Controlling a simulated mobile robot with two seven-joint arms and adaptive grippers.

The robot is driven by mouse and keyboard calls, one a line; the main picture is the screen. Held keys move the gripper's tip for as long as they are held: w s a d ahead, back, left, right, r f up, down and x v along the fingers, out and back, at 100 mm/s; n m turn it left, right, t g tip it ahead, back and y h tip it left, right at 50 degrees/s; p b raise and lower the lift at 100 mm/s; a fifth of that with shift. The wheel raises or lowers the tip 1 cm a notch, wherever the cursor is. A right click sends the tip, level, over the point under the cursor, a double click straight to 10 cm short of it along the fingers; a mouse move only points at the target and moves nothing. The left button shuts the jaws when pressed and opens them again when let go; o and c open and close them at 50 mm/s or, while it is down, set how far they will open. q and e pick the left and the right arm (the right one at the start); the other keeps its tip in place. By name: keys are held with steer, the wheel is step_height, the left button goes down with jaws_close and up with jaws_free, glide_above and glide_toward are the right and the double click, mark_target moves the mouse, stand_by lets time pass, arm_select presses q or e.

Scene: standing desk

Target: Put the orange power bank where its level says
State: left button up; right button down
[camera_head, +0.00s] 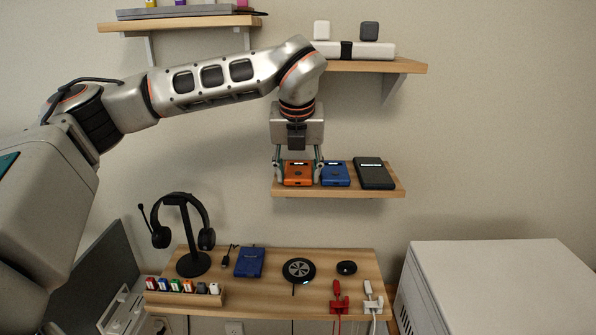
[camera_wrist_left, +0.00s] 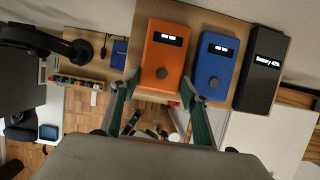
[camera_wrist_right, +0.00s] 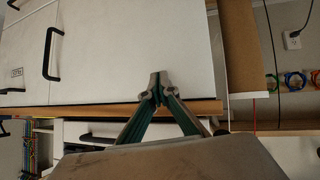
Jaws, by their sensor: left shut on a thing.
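The orange power bank (camera_head: 298,173) stands at the left end of the small middle shelf (camera_head: 345,193), between the fingers of my left gripper (camera_head: 298,178), which is shut on its two sides. In the left wrist view the orange power bank (camera_wrist_left: 163,57) has a small lit display, too small to read surely. Both left fingers (camera_wrist_left: 154,92) flank its lower end. I cannot tell whether it touches the shelf. My right gripper (camera_wrist_right: 158,88) has its fingertips together and holds nothing, in front of a white cabinet.
Beside it stand a blue power bank (camera_head: 335,174) and a larger black one (camera_head: 374,173) whose display reads about "Battery 42%". Below, the desk (camera_head: 225,284) holds a headset stand (camera_head: 190,262), a blue drive-like box (camera_head: 249,262), a round charger (camera_head: 299,270) and red and white cable holders. Upper shelves flank my arm.

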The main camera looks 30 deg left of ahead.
arm_select(q)
steer(key=o, duration=1)
